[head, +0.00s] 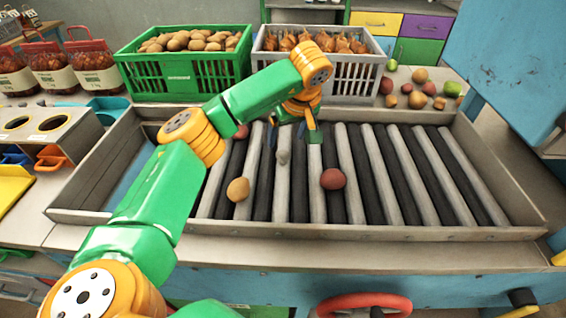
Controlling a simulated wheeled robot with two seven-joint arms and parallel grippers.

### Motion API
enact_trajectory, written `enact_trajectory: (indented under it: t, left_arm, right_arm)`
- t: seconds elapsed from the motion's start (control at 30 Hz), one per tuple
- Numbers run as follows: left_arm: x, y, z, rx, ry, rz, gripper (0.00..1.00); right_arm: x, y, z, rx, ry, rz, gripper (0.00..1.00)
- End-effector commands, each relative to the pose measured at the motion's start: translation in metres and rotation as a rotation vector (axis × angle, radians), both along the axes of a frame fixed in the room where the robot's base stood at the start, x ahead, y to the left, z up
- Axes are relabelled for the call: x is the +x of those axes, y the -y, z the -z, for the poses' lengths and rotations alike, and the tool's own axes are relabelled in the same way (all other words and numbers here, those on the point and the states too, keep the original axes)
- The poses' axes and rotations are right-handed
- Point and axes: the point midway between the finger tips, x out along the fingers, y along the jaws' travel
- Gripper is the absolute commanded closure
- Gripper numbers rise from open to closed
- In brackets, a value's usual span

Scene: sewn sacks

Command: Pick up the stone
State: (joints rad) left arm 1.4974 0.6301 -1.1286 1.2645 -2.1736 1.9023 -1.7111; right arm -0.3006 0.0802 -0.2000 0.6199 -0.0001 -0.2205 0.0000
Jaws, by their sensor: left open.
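A small grey stone (284,157) lies on the rollers, near the middle of the sorting table. My left gripper (292,136) hangs over the rollers just behind and above the stone, pointing down with its fingers apart. It holds nothing that I can see. Whether the fingers touch the stone is not clear. My right gripper is out of view.
The roller table (440,232) has a raised metal rim. A yellowish potato (238,189), a reddish potato (332,179) and another reddish one (241,132) lie on the rollers. A green crate (185,80) and a grey crate (330,83) stand behind. The right-hand rollers are clear.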

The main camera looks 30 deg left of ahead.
Motion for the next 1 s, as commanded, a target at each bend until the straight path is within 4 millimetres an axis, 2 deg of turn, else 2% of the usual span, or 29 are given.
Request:
enact_trajectory:
  t: [0.23, 0.33, 0.57, 0.67, 0.87, 0.9, 1.0]
  left_arm:
    - [0.001, -0.008, 0.039, 0.0, -0.006, 0.0, 0.21]
    - [0.005, -0.013, 0.055, 0.0, -0.003, -0.001, 0.21]
    - [0.006, -0.014, 0.061, 0.001, 0.001, 0.0, 0.21]
    - [0.006, -0.014, 0.061, 0.001, 0.001, 0.0, 0.43]
    - [0.006, -0.014, 0.061, 0.0, 0.0, 0.001, 0.96]
    - [0.006, -0.014, 0.061, 0.0, 0.0, 0.0, 1.0]
    - [0.006, -0.014, 0.061, 0.001, 0.001, 0.0, 1.0]
  right_arm:
    - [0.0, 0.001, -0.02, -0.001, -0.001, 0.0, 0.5]
    - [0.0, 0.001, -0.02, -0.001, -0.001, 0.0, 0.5]
    - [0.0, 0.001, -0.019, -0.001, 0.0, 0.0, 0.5]
    - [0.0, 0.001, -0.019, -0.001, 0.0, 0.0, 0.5]
    - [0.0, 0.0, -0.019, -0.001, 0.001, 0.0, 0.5]
    - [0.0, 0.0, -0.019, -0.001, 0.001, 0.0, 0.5]
    - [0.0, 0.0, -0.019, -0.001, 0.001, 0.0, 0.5]
